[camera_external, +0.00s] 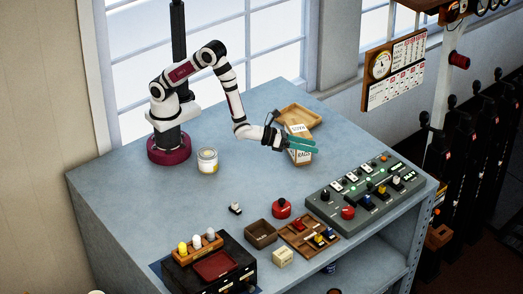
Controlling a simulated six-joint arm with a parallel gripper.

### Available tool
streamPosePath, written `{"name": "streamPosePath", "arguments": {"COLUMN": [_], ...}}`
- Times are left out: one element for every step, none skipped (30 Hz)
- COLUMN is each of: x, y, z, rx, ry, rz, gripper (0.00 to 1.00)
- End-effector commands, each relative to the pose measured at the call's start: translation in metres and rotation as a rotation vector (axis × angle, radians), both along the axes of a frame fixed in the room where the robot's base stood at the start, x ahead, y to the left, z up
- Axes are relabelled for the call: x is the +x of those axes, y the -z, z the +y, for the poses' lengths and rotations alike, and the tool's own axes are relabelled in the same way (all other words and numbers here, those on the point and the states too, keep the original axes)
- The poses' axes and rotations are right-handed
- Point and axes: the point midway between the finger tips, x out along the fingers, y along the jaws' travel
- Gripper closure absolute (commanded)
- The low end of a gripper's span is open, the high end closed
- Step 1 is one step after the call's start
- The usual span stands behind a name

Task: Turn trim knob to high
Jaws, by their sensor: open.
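The green control panel (398,205) lies at the right of the bench, with levers, buttons and small labels. A dark round knob (325,195) sits at its left end, near a red button (348,212). The labels are too small to read, so I cannot tell which part is the trim knob or its setting. My gripper (315,146) has teal fingers that are open and point right, in front of a box lettered "RAGS" (301,158). It is up and left of the panel, apart from it. I cannot tell whether the fingers touch the box.
A wooden tray (291,112) lies behind the box. A tin (207,161) stands near my base. A red round object (281,208), a brown bin (260,233), a divided wooden tray (297,240) and a cream box (282,257) lie left of the panel. The bench middle is clear.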

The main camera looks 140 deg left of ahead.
Motion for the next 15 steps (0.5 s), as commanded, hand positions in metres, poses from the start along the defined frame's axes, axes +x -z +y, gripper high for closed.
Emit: {"name": "streamPosePath", "arguments": {"x": [-0.005, -0.012, -0.022, -0.029, -0.033, -0.035, -0.032, -0.026, -0.014, -0.003, 0.010, 0.027, 0.039, 0.050, 0.062], "y": [-0.018, -0.026, -0.032, -0.034, -0.034, -0.031, -0.028, -0.025, -0.023, -0.023, -0.025, -0.029, -0.034, -0.038, -0.045], "z": [0.028, 0.043, 0.056, 0.061, 0.062, 0.056, 0.049, 0.038, 0.021, 0.007, -0.007, -0.024, -0.036, -0.046, -0.058], "rx": [-0.072, -0.138, -0.234, -0.317, -0.404, -0.533, -0.637, -0.744, -0.889, -0.997, -1.100, -1.228, -1.312, -1.387, -1.470], "ry": [-0.204, -0.349, -0.535, -0.670, -0.799, -0.966, -1.085, -1.197, -1.336, -1.430, -1.516, -1.616, -1.679, -1.736, -1.794], "rz": [-0.143, -0.248, -0.392, -0.504, -0.615, -0.767, -0.876, -0.980, -1.104, -1.186, -1.256, -1.332, -1.373, -1.407, -1.437], "gripper": [0.32, 0.32, 0.32, 0.32, 0.32, 0.32, 0.32, 0.32, 0.32, 0.32, 0.32, 0.32, 0.32, 0.32, 0.32]}}
